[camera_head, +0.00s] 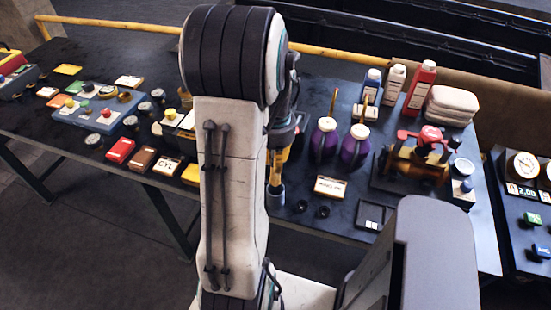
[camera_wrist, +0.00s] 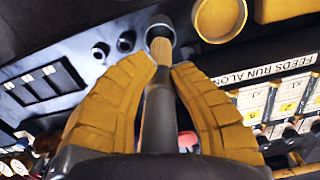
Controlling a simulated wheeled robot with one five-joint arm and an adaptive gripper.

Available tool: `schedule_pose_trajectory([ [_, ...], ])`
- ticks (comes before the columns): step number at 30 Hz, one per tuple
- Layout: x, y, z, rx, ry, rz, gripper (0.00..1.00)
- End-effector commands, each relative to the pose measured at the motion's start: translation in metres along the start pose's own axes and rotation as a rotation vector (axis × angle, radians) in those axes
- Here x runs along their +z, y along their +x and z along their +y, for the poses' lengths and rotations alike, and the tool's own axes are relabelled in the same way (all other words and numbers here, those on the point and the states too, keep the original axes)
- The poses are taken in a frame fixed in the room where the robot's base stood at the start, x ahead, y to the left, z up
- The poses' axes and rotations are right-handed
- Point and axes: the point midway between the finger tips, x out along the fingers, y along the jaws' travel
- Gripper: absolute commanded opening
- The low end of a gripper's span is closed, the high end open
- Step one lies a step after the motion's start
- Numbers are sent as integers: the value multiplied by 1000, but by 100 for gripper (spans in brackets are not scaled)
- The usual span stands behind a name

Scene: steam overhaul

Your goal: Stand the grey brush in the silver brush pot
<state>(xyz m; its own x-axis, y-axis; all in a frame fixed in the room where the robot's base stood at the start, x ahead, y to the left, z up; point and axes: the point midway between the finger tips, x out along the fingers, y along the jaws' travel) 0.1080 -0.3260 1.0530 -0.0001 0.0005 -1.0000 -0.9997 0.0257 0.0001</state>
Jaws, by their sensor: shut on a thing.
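My gripper (camera_wrist: 160,78), with yellow ribbed fingers, is shut on the grey brush (camera_wrist: 158,112). The brush's grey body runs between the fingers, and its tan end (camera_wrist: 162,50) points away from the wrist. The silver brush pot (camera_wrist: 150,27) is a small round cup just beyond the fingertips. The tan end overlaps the pot's mouth in the wrist view; I cannot tell how deep it is. In the head view the pot (camera_head: 276,194) stands on the dark table beneath my gripper (camera_head: 279,172), which my arm partly hides.
Purple jars (camera_head: 324,141) with upright sticks and a name card (camera_head: 330,186) stand right of the pot. Small black rings (camera_head: 322,211) lie nearby. Bottles (camera_head: 421,87) and a red-handled valve assembly (camera_head: 418,160) stand farther right. Several coloured blocks (camera_head: 120,151) lie to the left.

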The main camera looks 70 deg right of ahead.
Motion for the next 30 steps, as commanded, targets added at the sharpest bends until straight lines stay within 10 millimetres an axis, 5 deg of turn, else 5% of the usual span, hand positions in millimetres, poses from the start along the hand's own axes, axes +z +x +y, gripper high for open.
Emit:
schedule_pose_trajectory([
  [30, 0, 66, 0, 0, 0, 0, 0],
])
